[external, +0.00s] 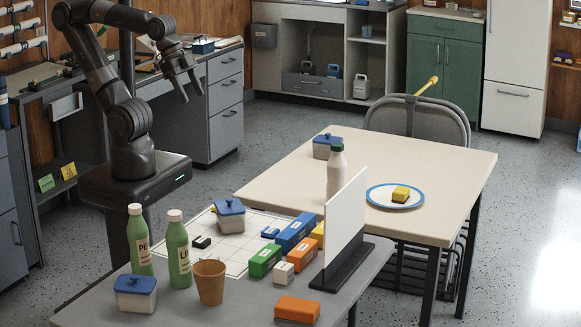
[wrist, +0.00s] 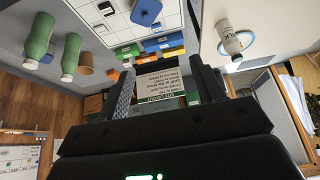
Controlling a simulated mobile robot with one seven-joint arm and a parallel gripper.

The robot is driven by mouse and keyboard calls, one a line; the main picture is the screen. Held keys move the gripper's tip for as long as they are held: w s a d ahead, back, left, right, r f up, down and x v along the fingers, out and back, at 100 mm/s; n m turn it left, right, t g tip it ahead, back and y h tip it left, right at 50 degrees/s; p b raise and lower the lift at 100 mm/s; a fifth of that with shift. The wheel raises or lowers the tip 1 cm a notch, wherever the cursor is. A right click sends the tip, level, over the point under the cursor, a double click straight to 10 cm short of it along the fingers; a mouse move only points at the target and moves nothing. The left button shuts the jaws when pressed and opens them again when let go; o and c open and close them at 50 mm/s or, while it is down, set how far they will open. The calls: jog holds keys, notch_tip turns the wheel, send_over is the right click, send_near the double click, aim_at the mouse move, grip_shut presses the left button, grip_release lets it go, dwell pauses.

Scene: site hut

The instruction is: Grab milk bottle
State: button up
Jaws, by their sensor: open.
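The milk bottle (external: 336,175), white with a green cap, stands upright on the cream table (external: 440,165), behind the white upright panel (external: 345,220). In the wrist view the bottle (wrist: 229,42) shows at the upper right, well beyond my fingers. My gripper (external: 192,92) is raised at the upper left in the external view, far from the bottle. Its fingers are apart with nothing held. In the wrist view the gripper (wrist: 167,88) has a lettered board (wrist: 158,84) showing between its fingers, in the distance.
Two green bottles (external: 179,250), a brown cup (external: 210,283), lidded containers (external: 229,218) and several coloured boxes (external: 296,232) crowd the grey table. A blue-rimmed plate (external: 380,203) with a yellow block is right of the milk bottle. A chair (external: 418,115) stands behind the cream table.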

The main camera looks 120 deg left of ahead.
jog(key=n+y, duration=0.1)
jog(key=n, duration=0.1)
send_over(336, 144)
jog(key=s, duration=0.4)
notch_tip(336, 144, down, 12)
jog(key=x, duration=0.5)
jog(key=shift+w+d+f, duration=0.1)
jog(key=shift+d, duration=0.1)
jog(key=shift+d+x, duration=0.1)
jog(key=shift+x, duration=1.3)
jog(key=shift+d+x, duration=0.15)
jog(key=shift+x, duration=1.25)
jog(key=shift+w, duration=0.1)
jog(key=shift+a, duration=0.1)
grip_shut()
